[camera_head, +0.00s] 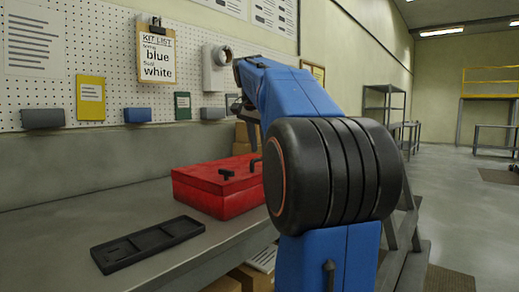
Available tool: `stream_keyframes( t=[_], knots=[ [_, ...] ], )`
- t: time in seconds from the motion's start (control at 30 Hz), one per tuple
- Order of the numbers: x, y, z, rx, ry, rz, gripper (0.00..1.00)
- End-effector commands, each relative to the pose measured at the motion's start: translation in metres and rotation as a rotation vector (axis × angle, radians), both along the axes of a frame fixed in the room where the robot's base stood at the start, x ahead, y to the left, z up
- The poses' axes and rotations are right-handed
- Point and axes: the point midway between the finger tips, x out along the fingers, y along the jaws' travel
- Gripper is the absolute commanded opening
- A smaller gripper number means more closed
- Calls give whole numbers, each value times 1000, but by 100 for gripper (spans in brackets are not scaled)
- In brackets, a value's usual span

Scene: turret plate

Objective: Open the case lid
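The case (222,187) is a red box with a closed lid, lying on the grey bench in the head view. Black fittings show on top of its lid, near the middle and toward the right. My blue arm crosses in front of the case's right end and hides part of it. My gripper (243,108) is only partly seen, as a small grey and dark shape beyond the arm, above the back right of the case. Its fingers are not clear, and I cannot tell whether it is open or touches anything.
A flat black tray (146,243) with shallow compartments lies on the bench (60,235), left of the case. A pegboard (105,55) with a kit list clipboard (156,55) and small bins hangs behind. Boxes stand under the bench. Open floor (460,205) lies to the right.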

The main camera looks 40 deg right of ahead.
Motion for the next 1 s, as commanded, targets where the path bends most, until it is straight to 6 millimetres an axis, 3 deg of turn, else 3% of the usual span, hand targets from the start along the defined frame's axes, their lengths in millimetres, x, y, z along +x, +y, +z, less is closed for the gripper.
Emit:
stream_keyframes(
  t=[0.23, 0.77, 1.0],
  knots=[
    [-3, -1, -8, 0, 0, 1, 31],
    [-3, -1, -7, -1, 0, 1, 31],
    [-11, 6, -4, -36, 0, 29, 31]
  ],
)
